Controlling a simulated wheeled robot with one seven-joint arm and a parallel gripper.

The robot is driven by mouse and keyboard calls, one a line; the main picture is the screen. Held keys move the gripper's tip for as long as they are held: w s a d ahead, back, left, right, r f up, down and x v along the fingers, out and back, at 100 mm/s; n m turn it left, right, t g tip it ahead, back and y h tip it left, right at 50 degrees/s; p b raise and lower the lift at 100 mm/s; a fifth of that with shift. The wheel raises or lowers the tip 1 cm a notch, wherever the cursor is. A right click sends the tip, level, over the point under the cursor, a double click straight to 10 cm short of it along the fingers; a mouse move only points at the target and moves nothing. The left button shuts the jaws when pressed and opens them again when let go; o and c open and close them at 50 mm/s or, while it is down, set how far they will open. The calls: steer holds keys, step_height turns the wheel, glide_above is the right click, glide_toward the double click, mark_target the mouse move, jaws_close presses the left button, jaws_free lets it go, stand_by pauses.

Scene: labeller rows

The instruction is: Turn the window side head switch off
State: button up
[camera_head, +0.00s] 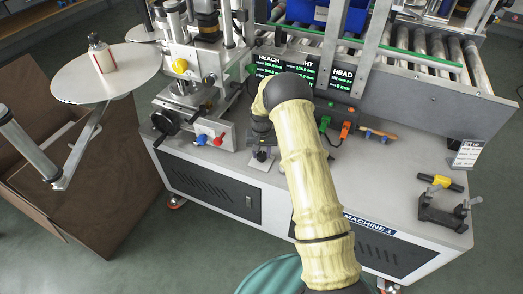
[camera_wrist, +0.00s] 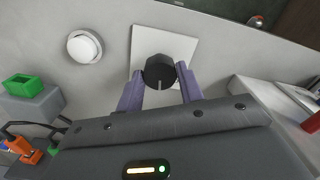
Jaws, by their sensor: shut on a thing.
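In the wrist view, a black rotary switch (camera_wrist: 159,70) sits on a pale square plate (camera_wrist: 184,46) on a grey panel. A light line on its face points down in the picture. My gripper (camera_wrist: 160,78) has its two purple fingers on either side of the knob, shut on it. No label naming the switch is readable here. Small screens reading "HEAD" (camera_head: 341,80) and similar words stand behind my arm.
In the head view, a labeller machine (camera_head: 340,205) with a roller conveyor (camera_head: 420,45) fills the middle. A round white disc (camera_head: 75,85) carries a small bottle (camera_head: 101,55) at left. A round white button (camera_wrist: 84,46) is near the switch.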

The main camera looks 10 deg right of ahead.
mark_target(261, 154)
steer(key=n+p, duration=0.1)
steer(key=n, duration=0.6)
steer(key=shift+w+r+p, duration=0.1)
steer(key=shift+p, duration=0.2)
stand_by(0.3)
steer(key=o, duration=1)
step_height(261, 154, up, 17)
steer(key=shift+r+p, duration=0.15)
steer(key=shift+p, duration=0.3)
steer(key=shift+r, duration=0.1)
